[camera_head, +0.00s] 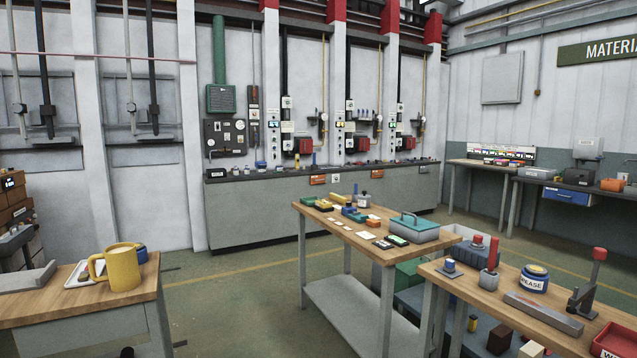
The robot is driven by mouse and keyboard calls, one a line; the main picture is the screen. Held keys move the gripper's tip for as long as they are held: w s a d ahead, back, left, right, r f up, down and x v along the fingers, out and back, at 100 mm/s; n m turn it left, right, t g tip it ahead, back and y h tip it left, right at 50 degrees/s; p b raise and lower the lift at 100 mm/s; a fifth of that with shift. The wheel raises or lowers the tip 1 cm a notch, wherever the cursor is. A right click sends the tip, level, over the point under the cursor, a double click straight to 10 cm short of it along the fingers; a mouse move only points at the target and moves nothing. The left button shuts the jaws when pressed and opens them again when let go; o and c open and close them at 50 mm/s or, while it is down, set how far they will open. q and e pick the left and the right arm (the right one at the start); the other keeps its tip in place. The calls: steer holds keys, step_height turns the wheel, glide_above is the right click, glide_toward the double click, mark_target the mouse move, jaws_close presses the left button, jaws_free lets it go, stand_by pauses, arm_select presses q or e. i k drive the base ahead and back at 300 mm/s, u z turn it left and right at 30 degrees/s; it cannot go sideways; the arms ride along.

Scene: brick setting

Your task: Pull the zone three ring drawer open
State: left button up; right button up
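No drawer that I can read as "zone three" shows clearly. A blue drawer front (567,197) with a small pale label sits under the right-hand back bench and looks shut. A long grey cabinet (320,212) stands along the back wall, with small orange and white tags near its top edge. I cannot make out a drawer or a ring on it. Brown stacked boxes (16,193) with a small lit label are cut off at the left edge. Neither of my grippers is in view.
A wooden table (330,236) with a blue-green toolbox (412,229) stands mid-room. Another table with a grease tin (534,279) is front right. A yellow mug (122,268) stands on a table front left. Free floor (225,300) lies between the tables.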

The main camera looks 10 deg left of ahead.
mark_target(313, 178)
steer(key=u, duration=0.6)
steer(key=i, duration=3.85)
steer(key=u, duration=0.3)
steer(key=i, duration=4.2)
steer(key=z, duration=2.65)
steer(key=i, duration=1.4)
